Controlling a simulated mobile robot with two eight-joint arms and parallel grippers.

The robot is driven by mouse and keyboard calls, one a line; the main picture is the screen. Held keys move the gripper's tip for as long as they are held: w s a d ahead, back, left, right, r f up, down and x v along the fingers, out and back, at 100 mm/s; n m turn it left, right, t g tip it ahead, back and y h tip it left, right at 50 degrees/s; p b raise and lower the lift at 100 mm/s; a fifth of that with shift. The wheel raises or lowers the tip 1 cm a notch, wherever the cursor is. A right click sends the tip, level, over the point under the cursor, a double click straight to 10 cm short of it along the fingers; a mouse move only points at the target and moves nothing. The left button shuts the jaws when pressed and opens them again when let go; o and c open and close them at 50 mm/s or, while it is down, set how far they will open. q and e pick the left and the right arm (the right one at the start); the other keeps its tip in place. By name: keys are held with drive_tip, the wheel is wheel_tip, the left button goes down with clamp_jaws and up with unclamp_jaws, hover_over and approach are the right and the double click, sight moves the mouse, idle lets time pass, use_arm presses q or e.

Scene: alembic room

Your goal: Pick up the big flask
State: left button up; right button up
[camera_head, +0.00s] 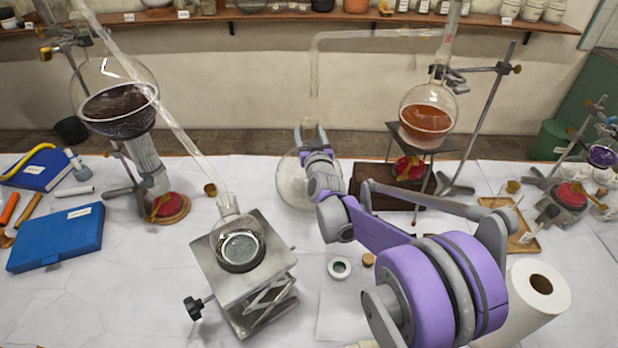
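A large clear round flask (289,186) stands on the white table near the middle, behind my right arm. It looks empty, and its right side is partly hidden by my arm. My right gripper (311,130) is at the top of this flask, with its fingers on both sides of the neck area. The fingers are small and pale here, so I cannot tell whether they touch the glass. My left gripper is not in view.
A flask of dark liquid (118,108) is at left, and one of orange liquid (426,121) is at right. A metal lab jack (262,268) holds a small flask in front.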

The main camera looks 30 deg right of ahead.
clamp_jaws()
idle(0.3)
